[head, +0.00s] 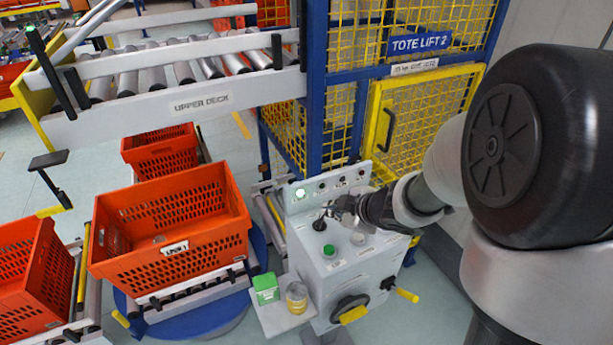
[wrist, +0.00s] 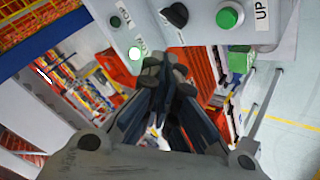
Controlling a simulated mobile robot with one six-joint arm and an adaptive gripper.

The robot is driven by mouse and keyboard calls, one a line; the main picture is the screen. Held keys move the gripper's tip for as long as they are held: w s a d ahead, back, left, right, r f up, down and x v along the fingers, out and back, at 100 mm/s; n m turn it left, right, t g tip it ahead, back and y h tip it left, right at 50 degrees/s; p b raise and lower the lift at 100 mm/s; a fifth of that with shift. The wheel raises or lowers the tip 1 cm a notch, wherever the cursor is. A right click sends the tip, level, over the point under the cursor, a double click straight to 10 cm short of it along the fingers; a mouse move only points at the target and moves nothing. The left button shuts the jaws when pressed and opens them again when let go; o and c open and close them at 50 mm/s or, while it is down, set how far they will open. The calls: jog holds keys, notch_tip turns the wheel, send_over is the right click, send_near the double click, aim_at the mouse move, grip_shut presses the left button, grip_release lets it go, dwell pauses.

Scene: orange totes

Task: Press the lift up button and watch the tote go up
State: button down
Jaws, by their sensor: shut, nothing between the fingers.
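The grey control console (head: 343,278) stands below the lift cage. Its green button (head: 329,250) is on the sloped top; in the wrist view the green button (wrist: 229,17) sits beside a label reading UP (wrist: 262,14). My gripper (head: 334,209) is over the back of the console top, near a black knob (head: 320,224), apart from the green button. In the wrist view my gripper (wrist: 165,68) has its fingers together and empty, with the black knob (wrist: 174,14) just beyond. A lamp (head: 300,193) on the back panel glows green. An orange tote (head: 175,235) sits on rollers left of the console.
The TOTE LIFT 2 cage (head: 420,43) with yellow mesh stands behind the console. The upper deck conveyor (head: 200,103) is at upper left. Other orange totes (head: 30,275) sit at left. A side shelf holds a green box (head: 265,288) and a jar (head: 296,297).

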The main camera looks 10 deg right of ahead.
jog(key=shift+s+a+f+n+y, duration=0.35)
jog(key=shift+a+f+n+y, duration=0.05)
jog(key=shift+a+f, duration=0.3)
jog(key=b, duration=0.8)
send_over(327, 250)
notch_tip(327, 250, down, 8)
jog(key=shift+s+r, duration=0.1)
jog(key=shift+s, duration=0.05)
jog(key=shift+f+b, duration=0.45)
jog(key=shift+b, duration=0.05)
dwell(0.3)
jog(key=shift+f, duration=0.45)
